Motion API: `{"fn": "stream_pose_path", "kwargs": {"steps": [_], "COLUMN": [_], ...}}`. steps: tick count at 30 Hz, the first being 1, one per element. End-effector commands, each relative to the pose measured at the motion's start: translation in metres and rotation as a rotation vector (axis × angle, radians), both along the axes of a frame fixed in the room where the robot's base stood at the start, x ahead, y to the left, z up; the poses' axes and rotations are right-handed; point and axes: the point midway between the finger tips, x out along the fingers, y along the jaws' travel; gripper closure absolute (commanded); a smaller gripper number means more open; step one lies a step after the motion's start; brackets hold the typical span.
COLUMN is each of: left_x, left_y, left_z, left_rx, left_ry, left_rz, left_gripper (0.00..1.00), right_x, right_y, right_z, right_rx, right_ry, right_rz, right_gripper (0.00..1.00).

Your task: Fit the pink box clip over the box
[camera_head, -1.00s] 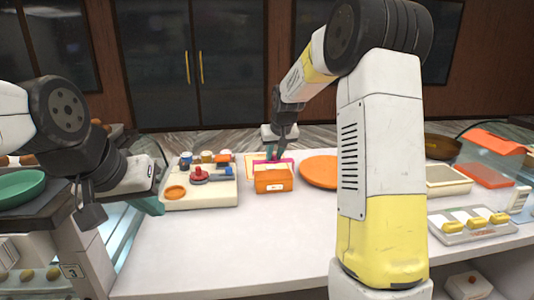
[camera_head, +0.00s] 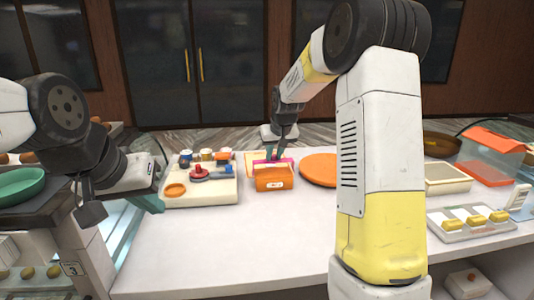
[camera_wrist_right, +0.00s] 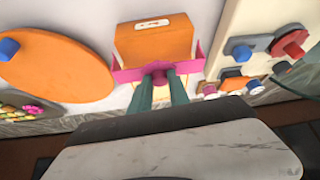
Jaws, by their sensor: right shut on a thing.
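The orange box (camera_head: 272,181) stands on the white counter, with a pale label on its front. It also shows in the right wrist view (camera_wrist_right: 155,43). The pink box clip (camera_head: 285,161) is at the box's back upper edge; in the right wrist view the pink clip (camera_wrist_right: 128,75) lies across the box's near side with its arms at both sides. I cannot tell if it is fully seated. My right gripper (camera_wrist_right: 160,78) is shut on the clip's middle, with its teal fingers pointing at the box. My left gripper (camera_head: 152,203) is at the left, away from the box; its jaws are unclear.
A cream tray (camera_head: 215,196) with knobs and small jars stands left of the box. An orange round board (camera_head: 319,169) lies close on the right. A tray with yellow pieces (camera_head: 472,221) is at the far right. The front counter is clear.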

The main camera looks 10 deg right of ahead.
Motion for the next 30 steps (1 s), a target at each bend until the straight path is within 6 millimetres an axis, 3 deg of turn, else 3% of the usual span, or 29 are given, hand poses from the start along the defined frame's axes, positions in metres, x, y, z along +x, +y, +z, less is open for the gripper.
{"fn": "stream_pose_path", "kwargs": {"steps": [30], "left_x": [0.000], "left_y": [0.000], "left_z": [0.000], "left_rx": [0.000], "left_ry": [0.000], "left_rz": [0.000], "left_gripper": [1.00], "right_x": [0.000], "right_y": [0.000], "right_z": [-0.020], "right_rx": [0.000], "right_ry": [0.000], "right_rz": [0.000], "right_gripper": [1.00]}}
